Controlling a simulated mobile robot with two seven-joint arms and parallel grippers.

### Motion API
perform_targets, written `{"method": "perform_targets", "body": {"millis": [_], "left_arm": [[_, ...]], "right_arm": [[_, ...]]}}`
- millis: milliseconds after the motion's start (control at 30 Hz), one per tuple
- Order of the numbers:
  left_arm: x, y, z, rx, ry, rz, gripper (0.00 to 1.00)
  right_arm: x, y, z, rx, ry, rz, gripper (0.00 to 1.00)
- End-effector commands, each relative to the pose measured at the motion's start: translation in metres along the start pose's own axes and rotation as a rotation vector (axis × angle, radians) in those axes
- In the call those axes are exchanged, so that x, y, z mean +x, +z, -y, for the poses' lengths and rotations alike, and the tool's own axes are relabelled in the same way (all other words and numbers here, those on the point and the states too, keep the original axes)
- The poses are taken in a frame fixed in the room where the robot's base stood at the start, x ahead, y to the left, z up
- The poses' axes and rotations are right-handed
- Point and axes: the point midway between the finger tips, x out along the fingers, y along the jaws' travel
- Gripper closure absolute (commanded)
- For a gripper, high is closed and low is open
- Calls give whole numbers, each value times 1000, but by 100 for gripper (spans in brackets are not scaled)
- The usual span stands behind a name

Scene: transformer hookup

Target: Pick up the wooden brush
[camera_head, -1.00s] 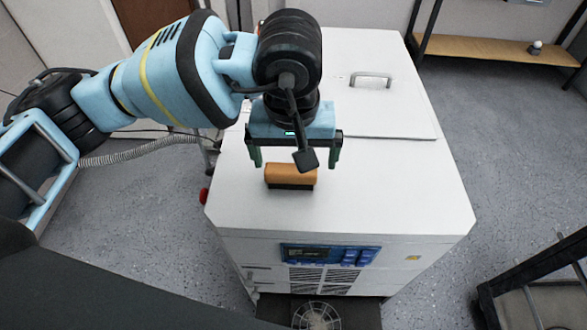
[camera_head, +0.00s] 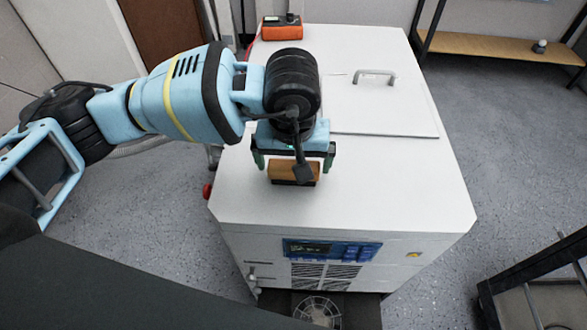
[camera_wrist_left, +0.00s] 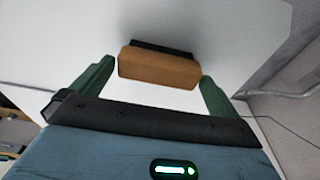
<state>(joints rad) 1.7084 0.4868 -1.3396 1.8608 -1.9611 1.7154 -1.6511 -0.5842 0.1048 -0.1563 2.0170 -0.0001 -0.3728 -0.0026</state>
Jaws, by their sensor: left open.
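The wooden brush (camera_head: 293,170) has an orange-brown wooden block and dark bristles. It lies on the white top of the machine (camera_head: 390,185), near its front left. My left gripper (camera_head: 294,168) is open, pointing down over the brush. In the left wrist view the brush (camera_wrist_left: 160,66) shows between the two green fingers of the gripper (camera_wrist_left: 158,82), toward their tips. The fingers are apart from it or nearly so; I cannot tell the exact height gap. My right gripper is not in view.
An orange device (camera_head: 282,28) sits at the machine's back left corner. A lid with a metal handle (camera_head: 374,75) covers the back right of the top. A red button (camera_head: 207,190) sticks out at the left side. The front right of the top is clear.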

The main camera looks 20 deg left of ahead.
Motion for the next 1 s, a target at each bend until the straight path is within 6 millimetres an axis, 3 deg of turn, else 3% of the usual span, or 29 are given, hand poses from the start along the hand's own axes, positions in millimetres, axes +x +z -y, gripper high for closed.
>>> {"method": "perform_targets", "body": {"millis": [133,367,667,1000], "left_arm": [[13,1,0,1,1,0,0],[16,1,0,1,1,-1,0],[15,0,0,1,1,-1,33],[11,0,0,1,2,-2,33]], "right_arm": [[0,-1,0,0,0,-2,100],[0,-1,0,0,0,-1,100],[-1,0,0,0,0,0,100],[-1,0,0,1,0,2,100]]}}
